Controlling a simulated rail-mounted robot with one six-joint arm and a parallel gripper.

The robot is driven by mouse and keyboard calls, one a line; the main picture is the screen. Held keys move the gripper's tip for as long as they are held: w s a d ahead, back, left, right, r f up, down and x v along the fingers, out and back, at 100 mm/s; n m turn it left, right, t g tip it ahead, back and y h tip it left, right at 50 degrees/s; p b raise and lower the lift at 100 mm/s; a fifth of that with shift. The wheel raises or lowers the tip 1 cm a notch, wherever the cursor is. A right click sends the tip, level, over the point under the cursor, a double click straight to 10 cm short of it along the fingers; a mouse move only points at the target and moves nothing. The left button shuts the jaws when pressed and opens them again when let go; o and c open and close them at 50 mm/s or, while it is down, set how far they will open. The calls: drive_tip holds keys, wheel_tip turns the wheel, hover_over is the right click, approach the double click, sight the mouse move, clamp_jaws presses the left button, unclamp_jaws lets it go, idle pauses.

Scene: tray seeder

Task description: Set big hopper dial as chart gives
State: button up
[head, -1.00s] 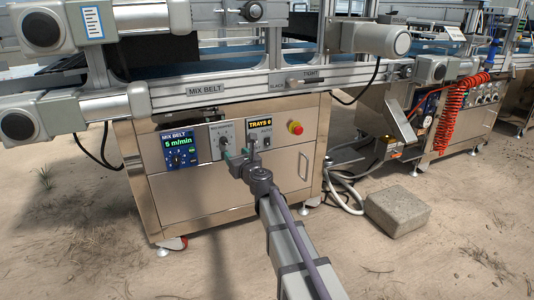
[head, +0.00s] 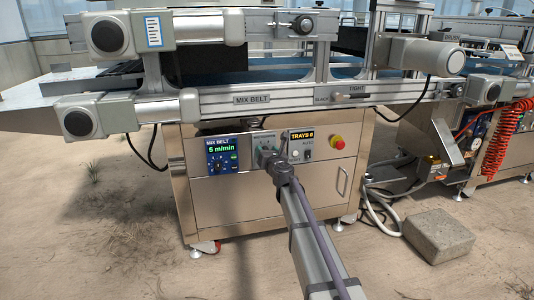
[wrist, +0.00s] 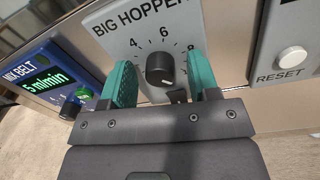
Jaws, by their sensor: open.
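The big hopper dial (wrist: 160,69) is a round black knob with a white pointer mark on a grey plate (wrist: 125,38) lettered BIG HOPPER. My gripper (wrist: 161,76) is open, with one teal finger on each side of the knob. I cannot tell whether either finger touches it. In the head view my gripper (head: 267,157) is in front of the plate and hides the dial. A white sheet with a blue border (head: 153,31) hangs on the upper left motor housing; its writing is too small to read.
Left of the plate is the blue MIX BELT panel (head: 222,156) reading 5 m/min. Right are a TRAYS display (head: 302,136), a white RESET button (wrist: 292,58) and a red stop button (head: 337,142). The mix belt rail (head: 252,99) runs above. A concrete block (head: 437,236) lies at right.

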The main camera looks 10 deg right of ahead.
drive_tip(key=shift+c, duration=0.4)
drive_tip(key=c, duration=0.8)
drive_tip(key=shift+c, duration=0.2)
drive_tip(key=shift+n, duration=0.3)
drive_tip(key=shift+s+a+f+n+h, duration=0.1)
drive_tip(key=shift+n+h, duration=0.15)
drive_tip(key=shift+n, duration=3.95)
drive_tip(key=shift+w+a+n+h, duration=0.1)
drive_tip(key=shift+n+h, duration=0.2)
drive_tip(key=shift+n, duration=3.9)
drive_tip(key=shift+s+a+f+n+h, duration=0.1)
drive_tip(key=shift+n+h, duration=0.15)
drive_tip(key=shift+n, duration=3.95)
